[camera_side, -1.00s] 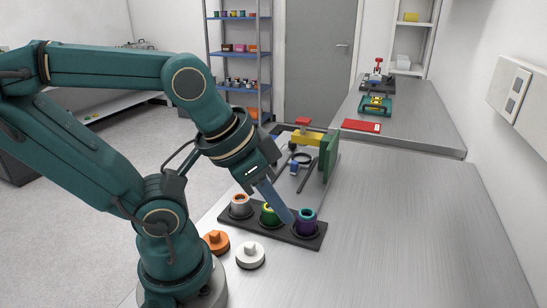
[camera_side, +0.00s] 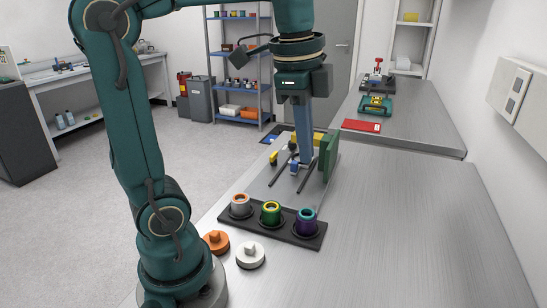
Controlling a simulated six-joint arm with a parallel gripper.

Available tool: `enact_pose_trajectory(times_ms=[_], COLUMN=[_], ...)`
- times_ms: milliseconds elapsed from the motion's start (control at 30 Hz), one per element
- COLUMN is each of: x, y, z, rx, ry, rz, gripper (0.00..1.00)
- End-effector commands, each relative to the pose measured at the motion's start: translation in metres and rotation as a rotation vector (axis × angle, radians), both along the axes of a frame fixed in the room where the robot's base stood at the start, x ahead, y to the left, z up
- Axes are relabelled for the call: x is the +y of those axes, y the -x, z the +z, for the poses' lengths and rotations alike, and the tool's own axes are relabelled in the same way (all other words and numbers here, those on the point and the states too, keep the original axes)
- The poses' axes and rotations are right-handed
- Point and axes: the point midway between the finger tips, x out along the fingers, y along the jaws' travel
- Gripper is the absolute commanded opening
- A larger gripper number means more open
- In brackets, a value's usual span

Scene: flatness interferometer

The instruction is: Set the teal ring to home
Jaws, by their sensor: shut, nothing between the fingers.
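The teal ring (camera_side: 307,211) is the rim around the top of a purple cup standing upright at the right end of a dark rack (camera_side: 290,237). A green-and-yellow cup (camera_side: 270,211) and a silver cup with an orange-brown rim (camera_side: 240,204) stand in the same rack. My gripper (camera_side: 306,166) points down with its fingers shut and empty. It is well behind the rack, over the fixture with dark rods (camera_side: 280,173), a small blue part (camera_side: 295,166) and an upright green plate (camera_side: 328,156). My fingers hide part of this fixture; I cannot tell whether they touch it.
An orange knobbed piece (camera_side: 216,241) and a white knobbed piece (camera_side: 250,254) lie in front of the rack. A red flat box (camera_side: 361,126) and a teal-and-yellow device (camera_side: 375,105) are on the far bench. The steel table is clear to the right.

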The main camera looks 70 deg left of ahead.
Motion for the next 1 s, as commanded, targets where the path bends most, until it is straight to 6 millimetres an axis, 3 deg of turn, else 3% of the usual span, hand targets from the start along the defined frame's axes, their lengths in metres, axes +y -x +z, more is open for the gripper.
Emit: enact_pose_trajectory(times_ms=[133, 367, 1000], x=[0.020, 0.041, 0.047], y=[-0.021, -0.040, -0.040], z=[-0.004, -0.017, -0.032], rx=[0.074, 0.132, 0.163], ry=[0.003, 0.022, 0.035], rz=[-0.037, 0.002, 0.026], gripper=[0.00, 0.00, 0.00])
